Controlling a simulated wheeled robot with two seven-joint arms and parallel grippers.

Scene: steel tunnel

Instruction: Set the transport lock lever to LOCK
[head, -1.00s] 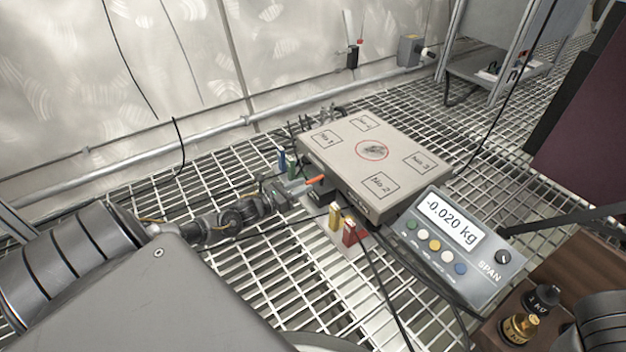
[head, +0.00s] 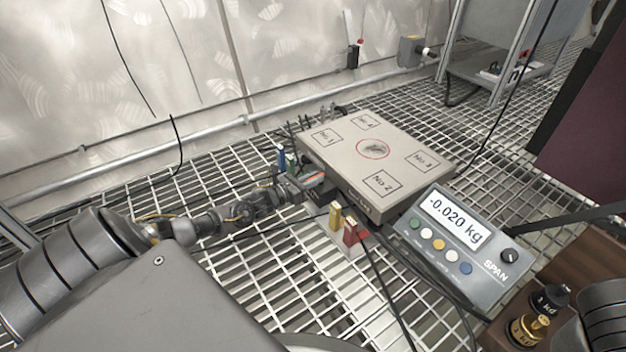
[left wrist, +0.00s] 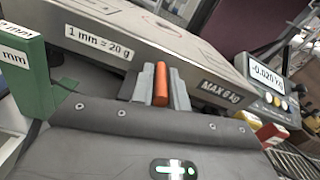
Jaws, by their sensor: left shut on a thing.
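The transport lock lever has an orange handle (left wrist: 161,84) at the side of the weighing platform (head: 350,150). My left gripper (head: 308,180) is at that side of the platform, and its grey fingers (left wrist: 155,90) are shut on the orange handle in the left wrist view. The handle points up between the fingers there. In the head view the gripper mostly hides the lever. No LOCK marking can be read in either view. My right gripper is not in view.
The indicator box (head: 465,240) reads -0.020 kg. Green and blue blocks (head: 283,158) stand behind the gripper, yellow and red blocks (head: 350,229) in front. Brass and black weights (head: 535,315) sit at lower right. Cables cross the open grating.

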